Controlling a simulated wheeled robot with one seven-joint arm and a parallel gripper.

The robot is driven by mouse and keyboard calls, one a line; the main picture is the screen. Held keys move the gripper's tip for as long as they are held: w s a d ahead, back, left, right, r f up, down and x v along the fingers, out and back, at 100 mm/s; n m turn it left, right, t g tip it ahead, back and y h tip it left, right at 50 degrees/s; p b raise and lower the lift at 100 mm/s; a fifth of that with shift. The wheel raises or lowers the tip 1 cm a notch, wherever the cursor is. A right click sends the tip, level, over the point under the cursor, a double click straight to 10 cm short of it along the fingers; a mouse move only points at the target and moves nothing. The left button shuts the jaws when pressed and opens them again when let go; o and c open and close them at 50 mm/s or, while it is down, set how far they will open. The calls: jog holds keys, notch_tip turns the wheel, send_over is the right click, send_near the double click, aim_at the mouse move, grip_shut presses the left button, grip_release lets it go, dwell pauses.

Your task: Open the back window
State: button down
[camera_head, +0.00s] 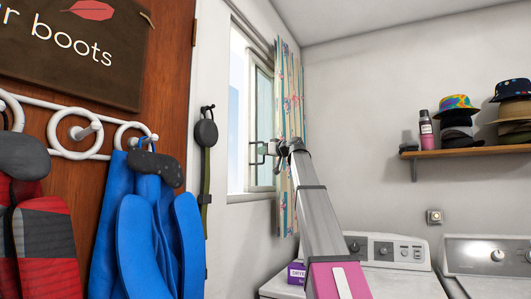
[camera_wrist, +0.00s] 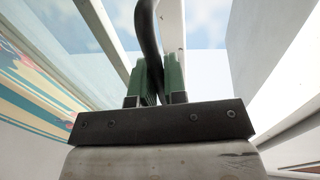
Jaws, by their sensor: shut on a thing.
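The back window (camera_head: 237,115) is in the wall left of centre in the head view, with a white frame and sky behind it. Its glazed sash (camera_head: 262,115) is beside the curtain. In the wrist view, a pane (camera_wrist: 50,30) with a white bar is at the left. My gripper (camera_head: 268,150) is at the window at handle height. In the wrist view, its green fingers (camera_wrist: 156,80) are closed on a dark curved handle (camera_wrist: 147,30). The handle's lower end is hidden between the fingers. I cannot tell exactly how far the sash stands open.
A floral curtain (camera_head: 290,80) hangs right beside my gripper. A washer (camera_head: 375,280) and another machine (camera_head: 490,262) stand below and right. A shelf (camera_head: 480,152) holds hats and a bottle. A blue garment (camera_head: 150,230) hangs at the left, and a dark strap (camera_head: 206,135) hangs near the window.

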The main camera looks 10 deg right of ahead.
jog(key=w+d, duration=0.2)
jog(key=w, duration=0.1)
jog(key=shift+w+d, duration=0.25)
jog(key=shift+d, duration=0.1)
jog(key=c, duration=1.2)
grip_release()
jog(key=shift+s, duration=0.15)
jog(key=v, duration=1)
jog(key=shift+s+d, duration=0.2)
jog(key=shift+d, duration=0.15)
jog(key=shift+c, duration=0.3)
